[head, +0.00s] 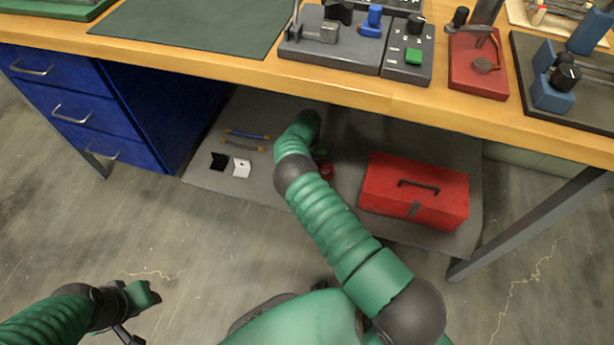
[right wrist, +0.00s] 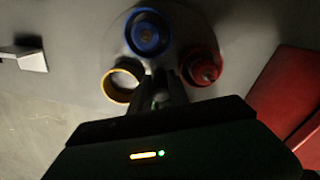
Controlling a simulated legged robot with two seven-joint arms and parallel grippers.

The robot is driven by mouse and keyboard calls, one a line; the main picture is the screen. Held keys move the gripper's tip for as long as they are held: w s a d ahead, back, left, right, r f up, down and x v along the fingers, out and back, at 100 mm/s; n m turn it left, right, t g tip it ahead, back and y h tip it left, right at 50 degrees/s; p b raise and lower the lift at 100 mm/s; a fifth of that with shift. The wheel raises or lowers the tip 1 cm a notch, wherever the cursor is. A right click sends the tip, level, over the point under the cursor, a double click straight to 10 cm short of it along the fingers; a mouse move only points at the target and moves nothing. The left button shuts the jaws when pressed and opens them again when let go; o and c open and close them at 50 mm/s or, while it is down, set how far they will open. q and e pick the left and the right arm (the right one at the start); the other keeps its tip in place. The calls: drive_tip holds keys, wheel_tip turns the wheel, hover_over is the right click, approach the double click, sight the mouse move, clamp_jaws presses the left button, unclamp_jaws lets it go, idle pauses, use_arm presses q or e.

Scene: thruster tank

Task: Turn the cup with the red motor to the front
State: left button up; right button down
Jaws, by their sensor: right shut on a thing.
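In the right wrist view three round cups sit in a ring on a pale round base (right wrist: 118,48): a blue cup (right wrist: 150,32) at the top, a red cup (right wrist: 200,67) at the right and a yellow-rimmed cup (right wrist: 122,84) at the left. The red cup has a red part inside it. My right gripper (right wrist: 158,88) is shut on the middle part between the cups, which its fingers mostly hide. In the head view the red cup (head: 326,171) shows beside my right arm, under the bench. My left gripper (head: 138,312) hangs away at the lower left; its jaws are unclear.
A red toolbox (head: 415,190) stands right of the cups on a grey mat (head: 212,179). A white block (head: 242,168), a black block (head: 218,161) and yellow-ended handles (head: 246,135) lie to the left. The wooden bench (head: 262,68) is overhead, with blue drawers (head: 75,112) at the left.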

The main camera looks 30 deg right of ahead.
drive_tip(key=m, duration=0.3)
drive_tip(key=shift+m+b, duration=0.45)
drive_tip(key=shift+m, duration=2.05)
drive_tip(key=m, duration=0.4)
drive_tip(key=shift+b, duration=0.3)
drive_tip(key=shift+m, duration=2)
drive_tip(key=c, duration=1.4)
unclamp_jaws()
drive_tip(key=shift+o, duration=0.2)
